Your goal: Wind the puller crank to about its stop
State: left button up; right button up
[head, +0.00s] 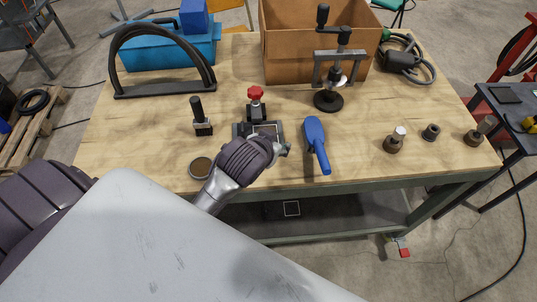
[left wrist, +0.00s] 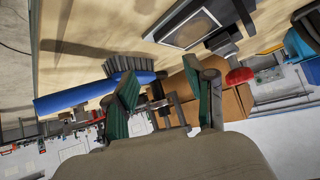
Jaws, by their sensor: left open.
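The puller (head: 333,70) stands upright at the back of the table, with a grey crossbar, a central screw and a round dark base. Its crank (head: 343,34) is at the top, with a black upright handle (head: 322,15) on the left end. My left gripper (head: 284,150) is over the table's front middle, well short of the puller; my wrist hides most of its fingers. In the left wrist view its two green-padded fingers (left wrist: 168,98) are apart with nothing gripped. The puller (left wrist: 172,112) shows beyond them, partly hidden. My right gripper is not in view.
A blue brush (head: 315,142) lies just right of my left gripper. A red-knobbed fixture (head: 256,95) stands behind it. A cardboard box (head: 285,45) is close behind the puller. Small dark parts (head: 393,143) stand at right. The table between brush and puller is clear.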

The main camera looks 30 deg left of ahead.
pick_arm(q)
jog(key=shift+s+f+g, duration=0.25)
jog(key=shift+s+f, duration=0.25)
jog(key=shift+s, duration=0.3)
jog(key=shift+s+f+g, duration=0.25)
jog(key=shift+s+f, duration=0.2)
jog(key=shift+s, duration=0.35)
